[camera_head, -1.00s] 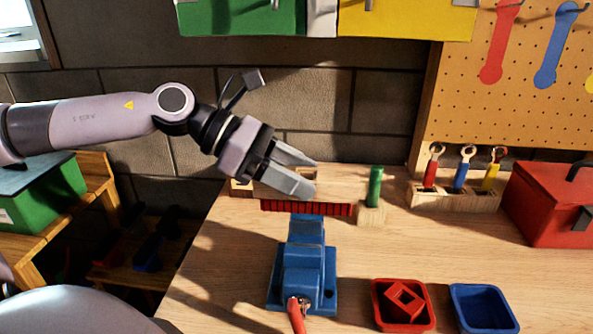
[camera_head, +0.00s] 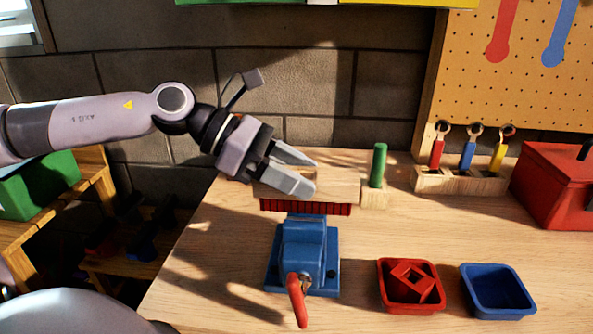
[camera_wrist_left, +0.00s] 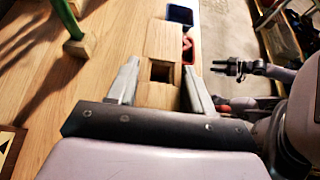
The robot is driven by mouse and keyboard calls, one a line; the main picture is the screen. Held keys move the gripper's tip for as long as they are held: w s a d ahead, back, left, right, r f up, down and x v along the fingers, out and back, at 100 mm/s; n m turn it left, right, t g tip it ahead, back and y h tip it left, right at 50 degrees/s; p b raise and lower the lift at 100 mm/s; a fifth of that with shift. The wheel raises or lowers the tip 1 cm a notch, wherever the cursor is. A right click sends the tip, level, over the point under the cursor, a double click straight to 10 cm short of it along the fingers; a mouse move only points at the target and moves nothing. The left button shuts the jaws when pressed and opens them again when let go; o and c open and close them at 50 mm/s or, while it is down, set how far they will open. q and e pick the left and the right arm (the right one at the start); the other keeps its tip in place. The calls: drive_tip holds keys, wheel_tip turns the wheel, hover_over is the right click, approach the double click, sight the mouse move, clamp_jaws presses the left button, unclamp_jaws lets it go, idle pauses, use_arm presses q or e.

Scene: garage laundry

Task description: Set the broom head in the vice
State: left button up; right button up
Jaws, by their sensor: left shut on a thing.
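The broom head is a pale wooden block (camera_head: 338,186) with a row of red bristles (camera_head: 318,209) pointing down. My left gripper (camera_head: 314,177) is shut on it, with the block between its fingers. The left wrist view shows the block (camera_wrist_left: 165,42), with a square socket in its top, between the fingertips (camera_wrist_left: 162,70). The blue vice (camera_head: 302,248) stands on the bench just in front of the broom head, its red handle (camera_head: 297,300) toward me. The bristles show just above the vice; the gap between them is hard to judge. My right gripper (camera_wrist_left: 226,68) shows open and empty in the left wrist view.
A green peg in a wooden block (camera_head: 377,168) stands right of the broom head. A red bin (camera_head: 411,307) holding a red piece and an empty blue bin (camera_head: 497,312) are right of the vice. A tool rack (camera_head: 460,184) and red toolbox (camera_head: 560,190) stand farther back.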

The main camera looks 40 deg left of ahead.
sight(296, 199)
use_arm(q)
drive_tip(key=shift+f+b, duration=1.6)
drive_tip(key=shift+f, duration=0.4)
drive_tip(key=shift+s+f, duration=0.1)
drive_tip(key=shift+f, duration=0.1)
